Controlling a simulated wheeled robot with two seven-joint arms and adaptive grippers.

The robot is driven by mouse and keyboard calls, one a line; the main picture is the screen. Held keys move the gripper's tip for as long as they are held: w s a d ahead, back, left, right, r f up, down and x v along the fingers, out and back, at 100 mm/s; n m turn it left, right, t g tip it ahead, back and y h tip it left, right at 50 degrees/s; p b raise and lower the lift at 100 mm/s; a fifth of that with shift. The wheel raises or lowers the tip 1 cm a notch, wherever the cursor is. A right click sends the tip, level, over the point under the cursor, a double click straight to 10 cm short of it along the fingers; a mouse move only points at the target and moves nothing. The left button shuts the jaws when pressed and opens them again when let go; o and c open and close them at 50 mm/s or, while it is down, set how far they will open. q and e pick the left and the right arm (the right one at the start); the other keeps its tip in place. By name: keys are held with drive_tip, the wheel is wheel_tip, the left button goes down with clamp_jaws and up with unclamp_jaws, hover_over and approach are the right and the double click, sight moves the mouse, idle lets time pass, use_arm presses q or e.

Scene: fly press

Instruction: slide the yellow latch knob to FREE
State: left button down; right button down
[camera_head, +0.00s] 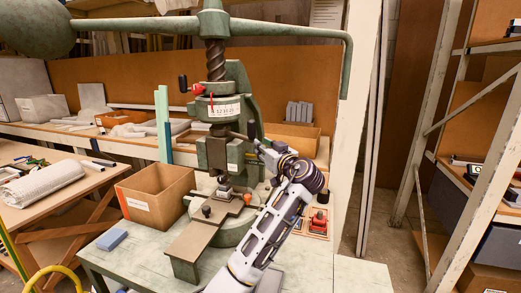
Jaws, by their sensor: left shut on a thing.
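The green fly press (215,150) stands on the bench with its screw and long curved handle. My left gripper (238,138) reaches up from the lower middle and meets the right side of the press head. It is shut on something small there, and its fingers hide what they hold. No yellow latch knob can be clearly made out, nor can any FREE marking be read. A small orange knob (247,198) shows lower down by the press slide, apart from the gripper. My right gripper is not in view.
An open cardboard box (155,196) stands left of the press. A blue block (112,239) lies on the bench (140,268) in front of it. A black knob (206,211) sits on the slide plate (203,238). A red-knobbed piece (318,222) is right of my arm.

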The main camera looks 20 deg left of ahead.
use_arm(q)
drive_tip(key=shift+d+f, duration=0.1)
drive_tip(key=shift+d, duration=0.05)
drive_tip(key=c, duration=1.2)
unclamp_jaws()
drive_tip(key=shift+d, duration=0.15)
drive_tip(key=shift+c, duration=0.2)
drive_tip(key=v, duration=1.2)
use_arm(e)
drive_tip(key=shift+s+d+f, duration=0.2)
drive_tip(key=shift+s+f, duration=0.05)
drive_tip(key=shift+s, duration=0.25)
use_arm(q)
wheel_tip(320, 180, up, 22)
drive_tip(key=p, duration=2.2)
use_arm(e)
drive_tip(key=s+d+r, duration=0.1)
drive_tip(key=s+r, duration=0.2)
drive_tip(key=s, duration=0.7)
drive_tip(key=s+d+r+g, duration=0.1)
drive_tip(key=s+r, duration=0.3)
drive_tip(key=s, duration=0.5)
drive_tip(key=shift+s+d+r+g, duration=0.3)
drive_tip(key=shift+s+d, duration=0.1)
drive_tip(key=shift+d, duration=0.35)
